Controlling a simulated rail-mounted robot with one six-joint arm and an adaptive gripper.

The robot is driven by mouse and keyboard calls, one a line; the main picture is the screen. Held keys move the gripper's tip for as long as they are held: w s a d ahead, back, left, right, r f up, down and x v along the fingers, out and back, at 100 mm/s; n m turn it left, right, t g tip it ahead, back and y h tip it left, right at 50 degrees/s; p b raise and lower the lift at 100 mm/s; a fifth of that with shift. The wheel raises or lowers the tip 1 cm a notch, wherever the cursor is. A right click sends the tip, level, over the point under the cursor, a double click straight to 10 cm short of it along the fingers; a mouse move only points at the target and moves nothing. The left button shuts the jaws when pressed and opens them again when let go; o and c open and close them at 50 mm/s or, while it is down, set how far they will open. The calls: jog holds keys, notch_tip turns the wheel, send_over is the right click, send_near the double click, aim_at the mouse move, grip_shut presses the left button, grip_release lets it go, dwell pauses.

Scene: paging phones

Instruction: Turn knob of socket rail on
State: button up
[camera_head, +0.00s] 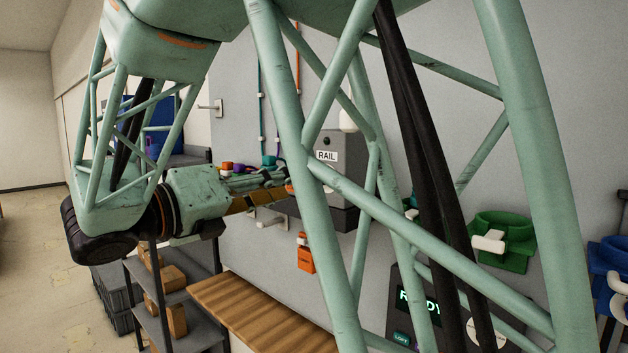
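The socket rail's grey box (337,150), with a white RAIL label (327,155), is mounted on the wall near the middle of the head view. Coloured plugs in orange, purple and teal (268,161) sit in a row to its left, with thin cables running up the wall. My gripper (287,188) reaches right along the wall, at the lower left of the box. Its fingertips are close to the box in the picture; I cannot tell whether they touch it. My arm's green tubes cover part of the box, and I cannot make out the knob clearly.
A wooden bench top (255,312) and a shelf with boxes (172,278) stand below. A dark panel with a lit display (418,300), a green phone cradle (505,238) and a blue one (608,262) are at right.

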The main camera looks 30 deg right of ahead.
jog(key=x, duration=0.9)
jog(key=shift+w+d, duration=0.15)
jog(key=shift+d, duration=0.25)
jog(key=shift+c, duration=0.5)
grip_shut()
